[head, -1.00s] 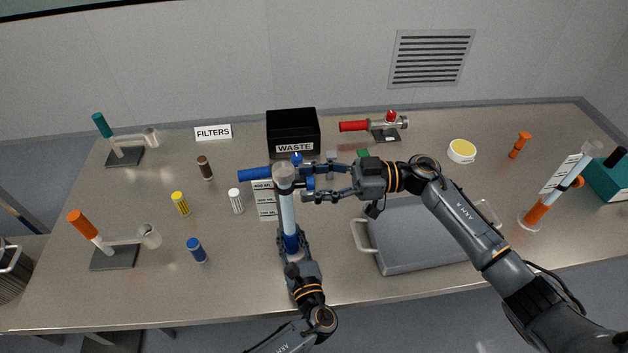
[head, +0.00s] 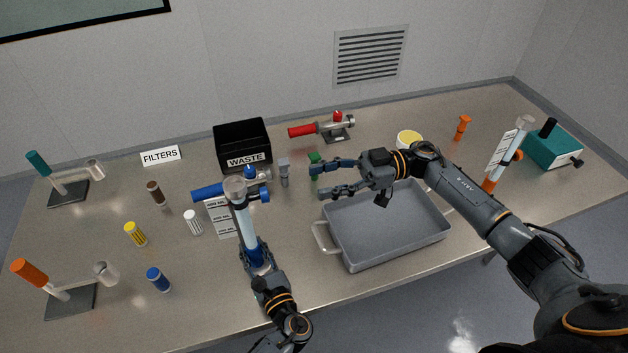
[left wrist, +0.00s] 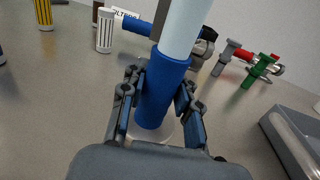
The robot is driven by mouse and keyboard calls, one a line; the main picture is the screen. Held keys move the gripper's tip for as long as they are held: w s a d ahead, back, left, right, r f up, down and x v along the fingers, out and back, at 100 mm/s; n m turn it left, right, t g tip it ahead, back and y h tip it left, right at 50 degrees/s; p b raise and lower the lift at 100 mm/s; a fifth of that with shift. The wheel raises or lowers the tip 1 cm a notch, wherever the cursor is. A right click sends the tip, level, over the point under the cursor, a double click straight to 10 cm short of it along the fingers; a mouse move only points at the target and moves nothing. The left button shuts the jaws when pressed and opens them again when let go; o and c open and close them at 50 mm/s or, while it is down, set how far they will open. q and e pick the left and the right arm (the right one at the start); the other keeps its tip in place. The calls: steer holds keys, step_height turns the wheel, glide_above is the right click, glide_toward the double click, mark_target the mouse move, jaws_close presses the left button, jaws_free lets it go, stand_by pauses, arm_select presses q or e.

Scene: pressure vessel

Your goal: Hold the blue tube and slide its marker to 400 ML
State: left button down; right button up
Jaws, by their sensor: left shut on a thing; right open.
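The blue tube (head: 243,222) stands nearly upright, pale blue above and dark blue below, with a clear rim on top. A white card with ML lines (head: 222,217) shows at its left side. A small blue piece (head: 262,195), apparently the marker, shows at the tube's right side near the card's upper part; its exact reading is unclear. My left gripper (head: 258,255) is shut on the tube's dark blue lower part (left wrist: 157,92), with a finger on each side in the left wrist view. My right gripper (head: 320,181) is open and empty, right of the tube and apart from it.
A blue-handled valve (head: 208,191) is behind the tube. Grey (head: 284,170) and green (head: 314,160) pieces stand near my right fingers. The grey tray (head: 385,240) lies below my right arm. The black waste box (head: 243,140) is behind. Several small vials stand left.

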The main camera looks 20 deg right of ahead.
arm_select(q)
steer(key=c, duration=0.9)
jaws_free()
steer(key=s, duration=0.4)
steer(key=s+d, duration=0.1)
steer(key=s, duration=0.3)
steer(key=s+d, duration=0.1)
steer(key=s, duration=0.2)
steer(key=shift+s+d, duration=0.15)
steer(key=shift+s, duration=0.25)
